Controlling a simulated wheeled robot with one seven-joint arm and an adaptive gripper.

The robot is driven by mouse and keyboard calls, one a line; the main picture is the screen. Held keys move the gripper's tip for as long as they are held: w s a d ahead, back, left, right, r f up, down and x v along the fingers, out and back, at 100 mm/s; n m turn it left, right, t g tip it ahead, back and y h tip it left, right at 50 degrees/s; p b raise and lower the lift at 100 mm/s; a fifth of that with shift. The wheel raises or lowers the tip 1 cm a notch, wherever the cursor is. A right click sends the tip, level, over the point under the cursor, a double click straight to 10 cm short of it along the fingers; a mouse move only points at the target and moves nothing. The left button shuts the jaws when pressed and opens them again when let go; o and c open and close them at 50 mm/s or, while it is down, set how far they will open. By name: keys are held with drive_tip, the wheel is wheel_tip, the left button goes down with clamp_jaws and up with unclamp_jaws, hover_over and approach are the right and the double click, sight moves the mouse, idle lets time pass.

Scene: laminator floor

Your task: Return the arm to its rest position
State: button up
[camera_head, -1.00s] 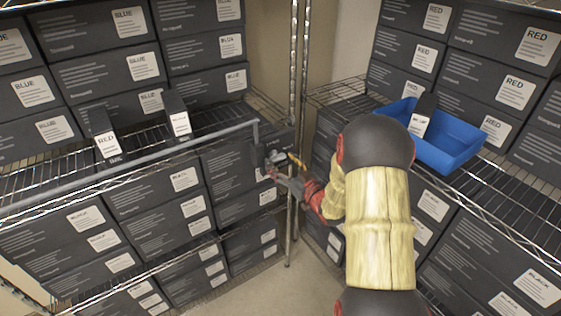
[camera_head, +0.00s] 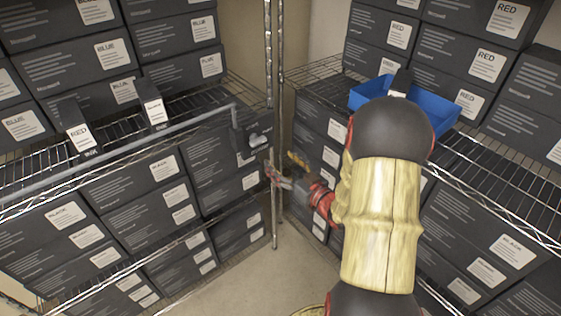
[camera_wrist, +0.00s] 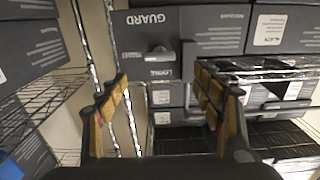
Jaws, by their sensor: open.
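My arm reaches forward at the right of centre in the head view. My gripper (camera_head: 275,175) is out at its end, near the upright post between the two shelf units. In the wrist view my gripper (camera_wrist: 160,95) is open, its two orange-padded fingers wide apart with nothing between them. Beyond the fingers is a dark box marked GUARD (camera_wrist: 190,35). A small grey handle-like part (camera_wrist: 158,52) shows in front of it, apart from the fingers.
Wire shelves (camera_head: 130,128) with stacked dark boxes stand at left, more at right. Two small cartons (camera_head: 77,125) stand on the left shelf behind a grey rail (camera_head: 120,152). A blue bin (camera_head: 440,108) is partly hidden behind my arm. Metal posts (camera_head: 272,120) stand close to my gripper.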

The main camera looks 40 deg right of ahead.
idle(0.3)
drive_tip(key=s+d+f+m+g+h, duration=0.1)
drive_tip(key=s+d+f+g+h, duration=0.2)
drive_tip(key=f, duration=0.4)
drive_tip(key=s+d+f+m+g, duration=0.1)
drive_tip(key=s+d+f+g, duration=0.25)
drive_tip(key=f, duration=0.35)
drive_tip(key=s+a+r+m+g, duration=0.2)
drive_tip(key=s+g, duration=0.5)
drive_tip(key=s, duration=0.1)
drive_tip(key=s+a+r+n+y, duration=0.1)
drive_tip(key=s+a+r+n, duration=0.1)
drive_tip(key=a+r, duration=1)
drive_tip(key=s+a+r+n+t+y, duration=0.1)
drive_tip(key=s+a+r, duration=0.4)
drive_tip(key=a+r, duration=0.7)
drive_tip(key=shift+s+a+r+n+y, duration=0.2)
drive_tip(key=shift+a+n+y, duration=0.6)
drive_tip(key=shift+a, duration=3.1)
